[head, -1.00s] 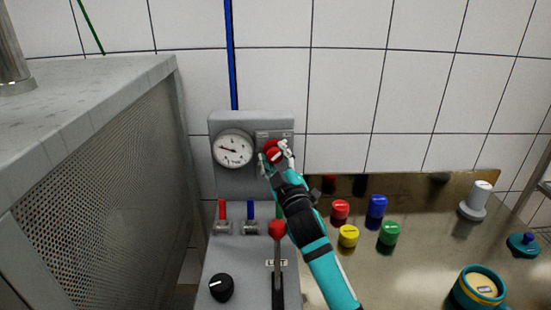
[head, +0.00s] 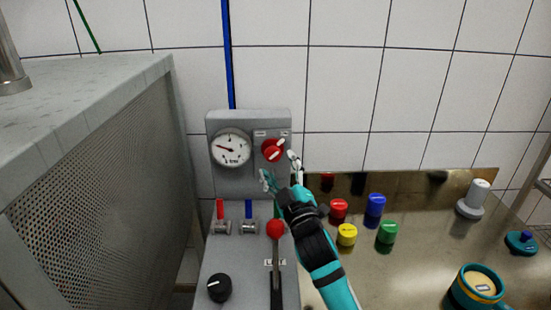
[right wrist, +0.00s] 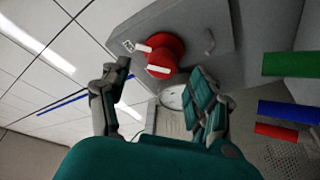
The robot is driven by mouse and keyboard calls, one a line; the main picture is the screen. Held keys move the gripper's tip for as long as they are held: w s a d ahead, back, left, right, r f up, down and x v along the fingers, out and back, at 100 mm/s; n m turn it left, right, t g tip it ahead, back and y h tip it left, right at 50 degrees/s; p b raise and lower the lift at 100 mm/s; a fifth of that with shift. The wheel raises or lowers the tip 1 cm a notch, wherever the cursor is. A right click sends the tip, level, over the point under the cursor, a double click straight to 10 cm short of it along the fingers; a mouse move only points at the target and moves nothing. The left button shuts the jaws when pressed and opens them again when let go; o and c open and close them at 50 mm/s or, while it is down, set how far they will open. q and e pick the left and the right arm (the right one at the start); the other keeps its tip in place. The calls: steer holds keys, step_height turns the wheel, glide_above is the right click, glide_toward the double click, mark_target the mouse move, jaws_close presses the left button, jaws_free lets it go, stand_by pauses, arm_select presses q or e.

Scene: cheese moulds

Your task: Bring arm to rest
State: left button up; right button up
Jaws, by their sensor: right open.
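My right gripper (head: 281,172) is open and empty, just below and right of the red rotary knob (head: 272,150) on the grey control panel (head: 222,184). The knob has a white pointer bar that tilts up to the right in the head view. In the right wrist view the knob (right wrist: 163,55) lies beyond the open fingers (right wrist: 156,100), with a gap between. My left gripper is not in view.
The panel carries a gauge (head: 231,148), small red (head: 221,217) and blue (head: 249,217) handles, a red-topped lever (head: 275,229) and a black knob (head: 219,288). Coloured pots, including a yellow one (head: 347,235), stand on the metal worktop (head: 410,270) at right.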

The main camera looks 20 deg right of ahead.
steer(key=shift+v, duration=0.95)
steer(key=shift+r, duration=0.15)
